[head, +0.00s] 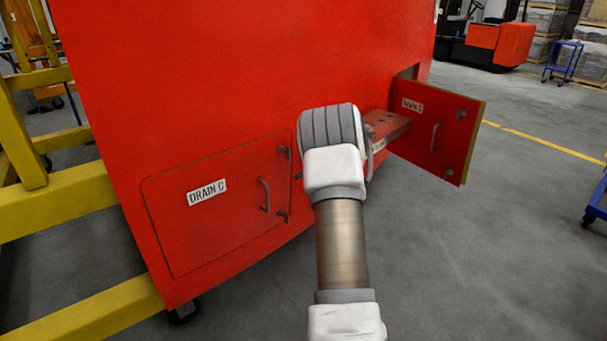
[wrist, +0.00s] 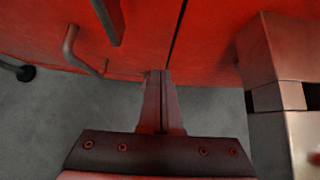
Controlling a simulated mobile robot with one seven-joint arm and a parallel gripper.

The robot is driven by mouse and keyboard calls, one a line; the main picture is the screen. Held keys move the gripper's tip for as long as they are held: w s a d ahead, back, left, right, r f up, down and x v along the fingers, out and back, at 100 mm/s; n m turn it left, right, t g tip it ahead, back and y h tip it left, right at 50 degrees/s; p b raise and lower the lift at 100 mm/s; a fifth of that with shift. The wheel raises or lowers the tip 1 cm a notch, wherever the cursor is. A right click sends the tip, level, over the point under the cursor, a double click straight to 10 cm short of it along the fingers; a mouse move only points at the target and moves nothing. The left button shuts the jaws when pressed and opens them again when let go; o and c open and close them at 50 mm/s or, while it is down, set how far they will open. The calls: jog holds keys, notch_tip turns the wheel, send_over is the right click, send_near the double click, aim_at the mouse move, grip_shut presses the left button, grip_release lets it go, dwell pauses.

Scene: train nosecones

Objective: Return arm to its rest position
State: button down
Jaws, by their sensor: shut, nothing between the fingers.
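My arm reaches up from the bottom of the head view to the front of the red nosecone (head: 250,60). My gripper is hidden behind the arm's own links in that view. In the wrist view my gripper (wrist: 158,76) has its two fingers together and empty, pointing toward the red surface. I cannot tell whether the tips touch it. A closed hatch labelled DRAIN C (head: 235,225) with a handle (head: 264,195) is left of my arm. A curved handle (wrist: 70,42) also shows left of the fingers in the wrist view.
An open red hatch door (head: 440,125) sticks out at the right, beside a red ledge (head: 388,128) close to my arm. A block (wrist: 272,55) stands right of the fingers. Yellow framework (head: 60,205) is at the left. The grey floor (head: 470,260) is clear at lower right.

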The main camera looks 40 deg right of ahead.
jog(key=a+p+v, duration=0.1)
jog(key=v, duration=0.8)
jog(key=shift+s+d+r, duration=0.3)
jog(key=shift+d, duration=0.25)
jog(key=w+a+r+m+t+h+p, duration=0.15)
jog(key=r+m, duration=0.25)
jog(key=r, duration=0.4)
jog(key=w+a+r+m+t+h+p, duration=0.1)
jog(key=w+a+r+m+t+h, duration=0.2)
jog(key=r, duration=0.5)
jog(key=s+a+r+m+g+h+p, duration=0.1)
jog(key=s+a+r+m+p, duration=0.15)
jog(key=r+m, duration=0.35)
jog(key=s+a+r+m+h+p, duration=0.1)
jog(key=s+a+r+m, duration=0.25)
jog(key=r+m, duration=0.25)
jog(key=s+a+f+m+g+y+p, duration=0.2)
jog(key=s+a+m, duration=0.7)
jog(key=s+a, duration=0.5)
jog(key=s+a+f+m+g+y+p, duration=0.2)
jog(key=s+a+m+g, duration=0.3)
jog(key=s+a+m, duration=0.4)
jog(key=s+a+y+p, duration=0.1)
jog(key=s+a, duration=0.4)
jog(key=s, duration=0.1)
jog(key=shift+f+m, duration=0.3)
jog(key=shift+f, duration=0.1)
